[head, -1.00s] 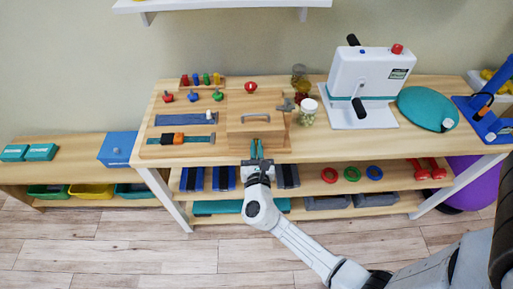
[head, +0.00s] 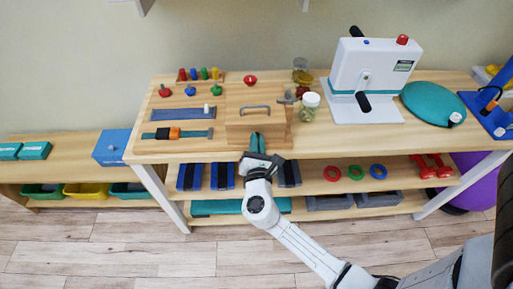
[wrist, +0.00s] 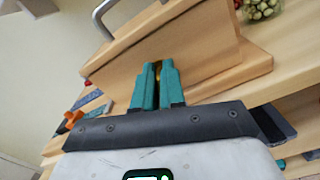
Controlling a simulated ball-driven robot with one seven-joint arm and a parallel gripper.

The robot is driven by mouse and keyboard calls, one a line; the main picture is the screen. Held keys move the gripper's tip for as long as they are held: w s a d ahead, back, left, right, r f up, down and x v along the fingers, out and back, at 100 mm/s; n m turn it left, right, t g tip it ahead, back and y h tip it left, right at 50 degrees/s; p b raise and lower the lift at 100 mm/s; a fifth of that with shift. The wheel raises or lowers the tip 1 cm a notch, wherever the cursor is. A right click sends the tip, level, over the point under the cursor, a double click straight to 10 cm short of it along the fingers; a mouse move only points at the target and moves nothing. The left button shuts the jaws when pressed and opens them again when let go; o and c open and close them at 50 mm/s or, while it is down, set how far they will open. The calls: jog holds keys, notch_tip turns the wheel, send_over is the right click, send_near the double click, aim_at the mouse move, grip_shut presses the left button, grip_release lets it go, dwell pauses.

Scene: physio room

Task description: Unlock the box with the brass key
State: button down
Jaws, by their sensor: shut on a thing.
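The wooden box (head: 240,130) with a grey handle (head: 255,108) stands on the bench board; its front also shows in the wrist view (wrist: 205,45). My gripper (head: 257,136) is at the lower front of the box, with its teal fingertips pointing at the front face. In the wrist view, my gripper (wrist: 157,70) is shut on a small brass sliver, the brass key (wrist: 158,72), mostly hidden between the fingers. The keyhole is hidden, and I cannot tell whether the key is in it.
A white-lidded jar (head: 309,106) and a white crank machine (head: 370,80) stand to the right. A shelf with weights lies below.

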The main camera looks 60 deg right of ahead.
jog(key=m+b, duration=0.6)
jog(key=b, duration=0.1)
jog(key=shift+f+m, duration=0.3)
jog(key=shift+f, duration=0.1)
jog(key=m+b, duration=0.4)
jog(key=b, duration=0.1)
jog(key=shift+s+r+m, duration=0.1)
jog(key=shift+r+m, duration=0.05)
jog(key=shift+m, duration=0.25)
jog(key=shift+d, duration=0.1)
jog(key=c, duration=1.3)
grip_release()
jog(key=shift+r, duration=0.1)
jog(key=v, duration=1.1)
jog(key=shift+b, duration=0.45)
